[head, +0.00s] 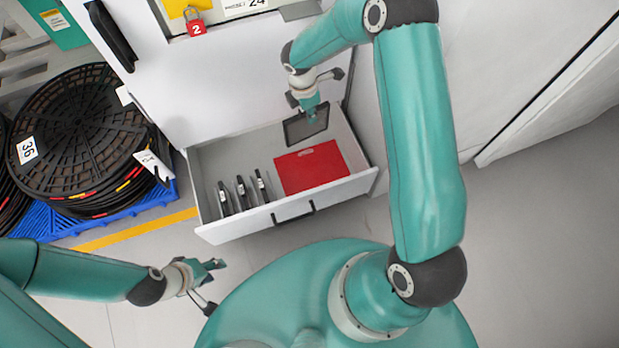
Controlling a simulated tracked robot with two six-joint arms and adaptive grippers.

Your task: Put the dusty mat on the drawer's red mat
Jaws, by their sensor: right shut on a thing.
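The dusty mat (306,125) is a dark grey flat panel with a black rim. My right gripper (311,109) is shut on its upper edge and holds it tilted over the back part of the open drawer (283,208). The red mat (312,167) lies flat on the drawer floor, on the right side, with a small pale mark near its top. The dusty mat is just behind the red mat in the picture; I cannot tell its height above the floor. My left gripper (213,272) is open and empty, outside the drawer at lower left.
Several thin dark upright items with white tags (242,192) stand in the drawer's left part. A white cabinet (205,85) rises behind, with a red padlock (195,22). Black reels (80,135) sit on a blue pallet (120,216) at left. Floor to the right is clear.

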